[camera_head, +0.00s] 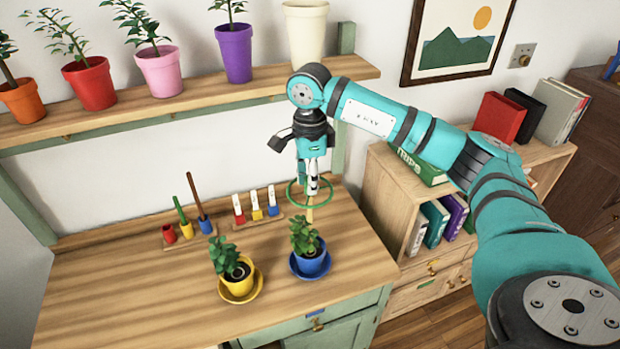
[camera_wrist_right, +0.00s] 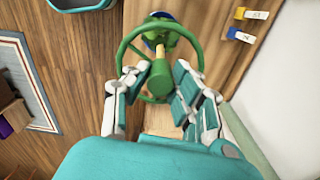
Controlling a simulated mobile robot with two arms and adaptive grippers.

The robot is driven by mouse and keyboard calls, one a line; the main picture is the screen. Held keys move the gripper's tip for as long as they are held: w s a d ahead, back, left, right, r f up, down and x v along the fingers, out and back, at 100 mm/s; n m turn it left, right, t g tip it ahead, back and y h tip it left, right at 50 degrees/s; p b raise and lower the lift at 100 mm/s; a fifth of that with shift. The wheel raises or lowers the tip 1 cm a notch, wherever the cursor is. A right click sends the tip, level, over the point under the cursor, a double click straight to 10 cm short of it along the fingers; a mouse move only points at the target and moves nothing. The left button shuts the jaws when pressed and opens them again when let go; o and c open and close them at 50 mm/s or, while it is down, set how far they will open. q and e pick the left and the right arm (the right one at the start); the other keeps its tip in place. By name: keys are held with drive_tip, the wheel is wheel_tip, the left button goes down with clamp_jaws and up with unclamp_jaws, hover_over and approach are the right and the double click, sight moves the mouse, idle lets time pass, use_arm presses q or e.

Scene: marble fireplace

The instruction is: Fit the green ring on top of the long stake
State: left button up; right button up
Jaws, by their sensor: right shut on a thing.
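The green ring (camera_head: 294,203) is at my right gripper (camera_head: 312,188) above the blue pot (camera_head: 311,263); it also shows in the right wrist view (camera_wrist_right: 125,50). The gripper is shut, with a green cylinder (camera_wrist_right: 156,80) inside the ring between its fingers. A pale wooden stake (camera_head: 309,215) rises from the plant in the blue pot, in line below the ring. In the wrist view the stake (camera_wrist_right: 161,54) meets the cylinder's far end; I cannot tell if it is seated. My left gripper is out of view.
A yellow pot (camera_head: 236,283) with a plant stands left of the blue one. A stand behind holds a green stick (camera_head: 182,213) and a brown stick (camera_head: 194,195). Red, yellow and blue tags (camera_head: 256,207) stand nearby. Potted plants line the shelf (camera_head: 200,97) above. The front-left table is clear.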

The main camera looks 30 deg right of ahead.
drive_tip(key=shift+f, duration=0.35)
drive_tip(key=o, duration=0.9)
drive_tip(key=shift+o, duration=0.2)
wheel_tip(320, 180, up, 12)
idle(0.4)
